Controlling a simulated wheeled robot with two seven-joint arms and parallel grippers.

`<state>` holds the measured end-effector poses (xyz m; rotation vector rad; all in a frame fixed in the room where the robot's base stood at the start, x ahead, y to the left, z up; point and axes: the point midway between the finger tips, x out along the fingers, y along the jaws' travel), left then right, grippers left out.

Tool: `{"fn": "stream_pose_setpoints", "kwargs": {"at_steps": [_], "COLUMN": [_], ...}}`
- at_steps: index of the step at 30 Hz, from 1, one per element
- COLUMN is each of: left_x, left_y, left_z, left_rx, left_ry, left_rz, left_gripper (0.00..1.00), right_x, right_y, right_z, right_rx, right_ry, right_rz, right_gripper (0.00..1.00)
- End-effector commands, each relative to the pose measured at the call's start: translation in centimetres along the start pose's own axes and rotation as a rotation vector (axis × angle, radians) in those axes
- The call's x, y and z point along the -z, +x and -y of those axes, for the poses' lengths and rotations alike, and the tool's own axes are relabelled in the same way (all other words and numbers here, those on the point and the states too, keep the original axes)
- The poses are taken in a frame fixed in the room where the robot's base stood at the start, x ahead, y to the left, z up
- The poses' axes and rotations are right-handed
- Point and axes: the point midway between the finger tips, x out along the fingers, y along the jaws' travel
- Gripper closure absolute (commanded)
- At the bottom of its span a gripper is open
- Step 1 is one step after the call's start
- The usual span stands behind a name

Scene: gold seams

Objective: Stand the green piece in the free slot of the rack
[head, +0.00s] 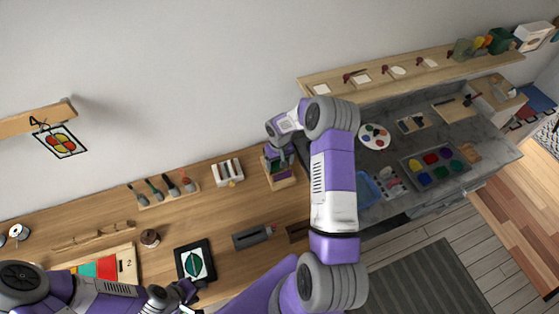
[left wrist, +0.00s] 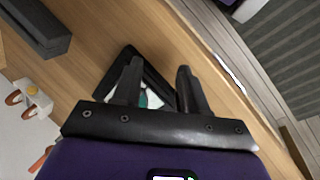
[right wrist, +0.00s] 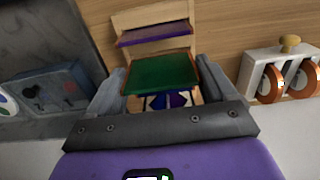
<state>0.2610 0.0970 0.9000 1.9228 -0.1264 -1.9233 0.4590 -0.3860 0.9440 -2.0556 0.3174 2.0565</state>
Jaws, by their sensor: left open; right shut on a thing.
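The green piece (right wrist: 160,74), a flat pane with coppery edges, is between the fingers of my right gripper (right wrist: 160,88), which is shut on it. Beyond it in the right wrist view is the light wooden rack (right wrist: 150,19) with a purple piece (right wrist: 154,34) across it. Blue and purple parts show just below the green piece, partly covered. In the head view the rack (head: 290,182) stands on the bench under my right gripper (head: 281,162). I cannot tell whether the green piece touches the rack. My left gripper (left wrist: 158,80) is open and empty above a black-framed leaf panel (left wrist: 132,58).
A white holder with copper rolls (right wrist: 285,68) stands right of the rack. In the head view, a tool tray (head: 165,190), a grey tool (head: 252,237) and the leaf panel (head: 180,262) lie on the bench. A stone counter with paints (head: 437,166) is at right.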

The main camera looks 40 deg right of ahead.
Motion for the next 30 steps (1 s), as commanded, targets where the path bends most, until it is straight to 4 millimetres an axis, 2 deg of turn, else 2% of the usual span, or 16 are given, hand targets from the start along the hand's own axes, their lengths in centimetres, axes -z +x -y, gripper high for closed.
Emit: {"fn": "stream_pose_setpoints", "kwargs": {"at_steps": [30], "left_x": [0.02], "left_y": [0.45], "left_z": [0.16], "left_rx": [0.0], "left_ry": [0.0], "left_rz": [0.0], "left_gripper": [0.57], "right_x": [-0.05], "right_y": [-0.03], "right_z": [-0.04], "right_rx": [0.0], "right_ry": [0.001], "right_rz": [0.0], "right_gripper": [0.46]}}
